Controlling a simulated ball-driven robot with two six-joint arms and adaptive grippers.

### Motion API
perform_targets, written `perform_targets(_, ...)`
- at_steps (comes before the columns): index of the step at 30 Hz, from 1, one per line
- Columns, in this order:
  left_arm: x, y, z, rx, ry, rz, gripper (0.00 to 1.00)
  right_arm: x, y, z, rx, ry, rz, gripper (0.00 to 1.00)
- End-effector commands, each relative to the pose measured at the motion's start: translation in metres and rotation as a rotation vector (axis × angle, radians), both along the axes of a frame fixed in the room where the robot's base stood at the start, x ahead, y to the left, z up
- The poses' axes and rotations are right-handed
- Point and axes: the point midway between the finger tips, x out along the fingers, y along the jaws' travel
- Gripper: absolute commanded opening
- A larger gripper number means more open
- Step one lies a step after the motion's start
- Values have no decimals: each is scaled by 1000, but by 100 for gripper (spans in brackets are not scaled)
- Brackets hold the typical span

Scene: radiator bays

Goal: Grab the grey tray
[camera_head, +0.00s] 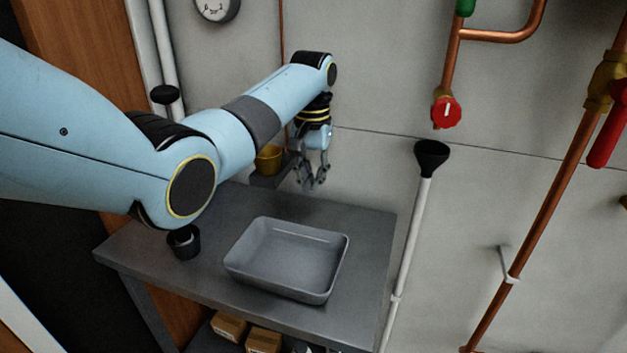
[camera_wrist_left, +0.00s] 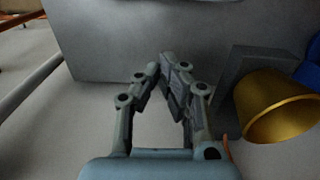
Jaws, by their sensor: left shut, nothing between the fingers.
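The grey tray (camera_head: 287,259) is a shallow, empty rectangular tray with rounded corners. It sits upright on the dark grey table (camera_head: 372,230) in the head view. My left gripper (camera_head: 313,186) is beyond the tray, above the back of the table and near the wall, apart from the tray. It points downward. In the left wrist view its fingers (camera_wrist_left: 168,62) come together at the tips with nothing between them. The tray cannot be made out in the wrist view. My right gripper is in neither view.
A brass-coloured cup (camera_head: 268,158) stands on a small ledge behind my left arm; it also shows in the wrist view (camera_wrist_left: 275,107). A small black round object (camera_head: 184,242) is on the table left of the tray. Cardboard boxes (camera_head: 263,340) lie below. Copper pipes (camera_head: 535,225) run at right.

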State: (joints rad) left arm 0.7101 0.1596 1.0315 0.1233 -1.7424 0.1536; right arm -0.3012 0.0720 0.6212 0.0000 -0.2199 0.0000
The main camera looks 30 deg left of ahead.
Motion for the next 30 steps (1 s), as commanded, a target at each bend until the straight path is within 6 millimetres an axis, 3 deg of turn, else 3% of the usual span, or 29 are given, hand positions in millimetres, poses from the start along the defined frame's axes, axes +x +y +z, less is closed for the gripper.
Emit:
perform_targets(4, 0, -1, -33, -1, 3, 0, 0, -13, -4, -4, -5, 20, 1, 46)
perform_targets(10, -1, -1, -70, -1, 2, 0, 0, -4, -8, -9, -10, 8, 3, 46)
perform_targets(18, -32, -8, -65, 0, -2, -1, 0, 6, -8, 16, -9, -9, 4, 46)
perform_targets(30, -39, -10, -67, 0, -1, -1, 0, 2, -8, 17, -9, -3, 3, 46)
